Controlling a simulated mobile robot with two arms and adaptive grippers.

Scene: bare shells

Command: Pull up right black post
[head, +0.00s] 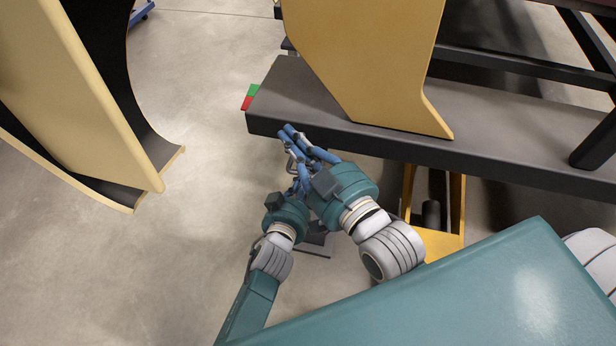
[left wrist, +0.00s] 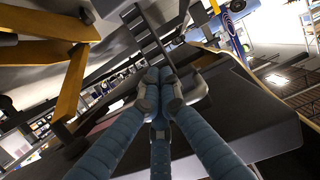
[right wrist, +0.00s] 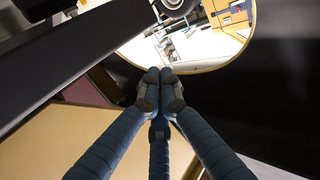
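A short black cylindrical post (head: 432,215) shows inside a yellow bracket under the dark beam (head: 300,95). Another black post-like bar (head: 597,145) rises from the beam at the far right; I cannot tell which is the right black post. My right gripper (head: 287,132) is at the beam's left end, with its fingers apart from both posts. Its fingertips meet in the right wrist view (right wrist: 160,78), with nothing seen between them. My left gripper (head: 300,168) is just below it, partly hidden by the right one. Its fingertips also meet in the left wrist view (left wrist: 160,78).
A tan panel (head: 365,60) stands on the beam above my grippers. A curved tan and black shell (head: 90,110) stands at the left. A red and green marker (head: 249,97) is at the beam's left end. Bare concrete floor (head: 215,90) lies between shell and beam.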

